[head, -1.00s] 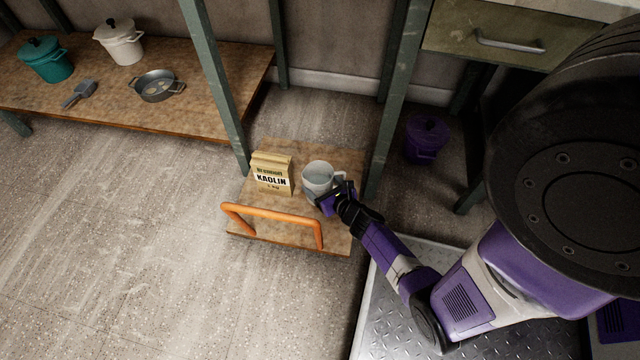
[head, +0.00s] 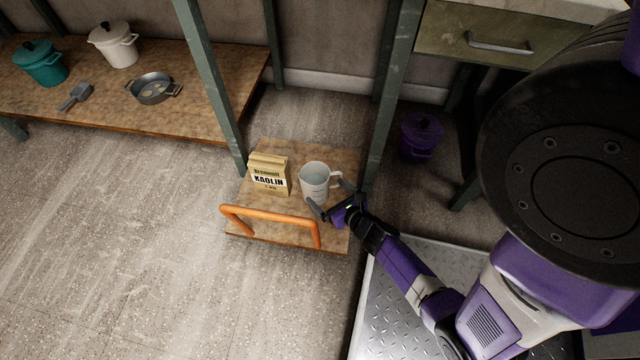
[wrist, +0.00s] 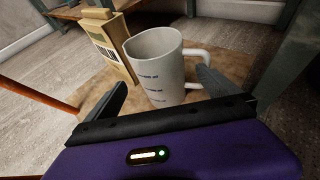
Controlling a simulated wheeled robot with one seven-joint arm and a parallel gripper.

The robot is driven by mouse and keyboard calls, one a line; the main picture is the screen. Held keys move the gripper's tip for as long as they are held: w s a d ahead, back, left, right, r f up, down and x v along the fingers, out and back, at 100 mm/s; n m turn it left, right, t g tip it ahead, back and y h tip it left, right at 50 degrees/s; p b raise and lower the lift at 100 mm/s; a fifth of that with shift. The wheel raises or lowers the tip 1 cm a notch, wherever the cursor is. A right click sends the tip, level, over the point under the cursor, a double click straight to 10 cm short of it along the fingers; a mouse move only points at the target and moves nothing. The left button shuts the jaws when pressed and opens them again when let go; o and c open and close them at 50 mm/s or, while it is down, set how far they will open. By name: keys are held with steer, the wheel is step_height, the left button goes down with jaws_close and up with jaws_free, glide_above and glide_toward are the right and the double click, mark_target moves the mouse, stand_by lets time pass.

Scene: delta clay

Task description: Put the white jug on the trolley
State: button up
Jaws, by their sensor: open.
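The white jug (head: 313,184) stands upright on the trolley (head: 284,229), a low wooden platform with an orange handle. It also shows in the wrist view (wrist: 160,68), with its handle to the right and faint markings on its side. My gripper (head: 336,200) is open at the jug's near right side. In the wrist view the two fingers (wrist: 160,100) are spread apart, with the jug just beyond and between their tips. I see no finger closed on it. The jug's lower base is partly hidden in the wrist view.
A kaolin bag (head: 269,173) stands on the trolley, left of the jug. The orange handle (head: 270,214) rises at the near edge. Green posts (head: 211,90) flank the trolley. A low shelf (head: 100,100) holds pots and a pan. A purple pot (head: 421,138) stands right. Floor at left is clear.

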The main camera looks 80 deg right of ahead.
steer(key=v, duration=0.5)
steer(key=shift+p, duration=0.4)
